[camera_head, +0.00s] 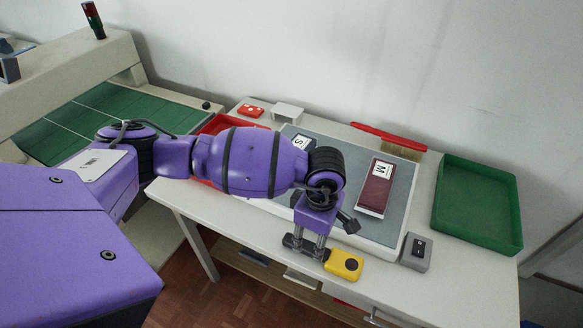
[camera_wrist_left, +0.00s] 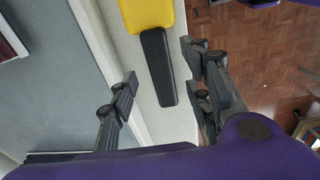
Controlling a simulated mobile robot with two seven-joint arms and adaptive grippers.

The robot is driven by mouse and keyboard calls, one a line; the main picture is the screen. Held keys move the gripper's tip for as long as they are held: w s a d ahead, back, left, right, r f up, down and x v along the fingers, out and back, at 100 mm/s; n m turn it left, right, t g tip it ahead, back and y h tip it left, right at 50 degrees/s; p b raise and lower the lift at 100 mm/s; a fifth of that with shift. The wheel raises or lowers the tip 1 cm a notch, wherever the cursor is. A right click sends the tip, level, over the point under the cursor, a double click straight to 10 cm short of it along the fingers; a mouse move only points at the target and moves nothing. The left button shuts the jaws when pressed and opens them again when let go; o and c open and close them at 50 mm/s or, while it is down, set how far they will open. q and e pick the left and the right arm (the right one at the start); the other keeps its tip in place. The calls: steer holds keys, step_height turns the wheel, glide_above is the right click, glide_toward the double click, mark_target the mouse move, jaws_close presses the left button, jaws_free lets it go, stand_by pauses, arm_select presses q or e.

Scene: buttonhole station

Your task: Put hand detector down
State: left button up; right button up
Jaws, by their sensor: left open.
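The hand detector lies on the front strip of the white table. It has a yellow head (camera_head: 343,265) and a black handle, with the handle partly behind my gripper in the head view. In the left wrist view its yellow end (camera_wrist_left: 147,14) is at the top and its black handle (camera_wrist_left: 158,68) points down between my fingers. My left gripper (camera_head: 322,234) is open over the handle, with a gap on both sides of it in the left wrist view (camera_wrist_left: 160,82). My right gripper is not in view.
A grey mat (camera_head: 401,188) behind the detector bears a dark red pack marked M (camera_head: 376,188) and a pack marked S (camera_head: 298,142). A small grey box (camera_head: 416,252) stands right of the detector. A green tray (camera_head: 477,204) is at the right and a red tray (camera_head: 214,126) is behind my arm.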

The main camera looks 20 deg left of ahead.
mark_target(314, 247)
arm_select(q)
step_height(314, 247, up, 8)
steer(key=shift+d, duration=0.15)
stand_by(0.5)
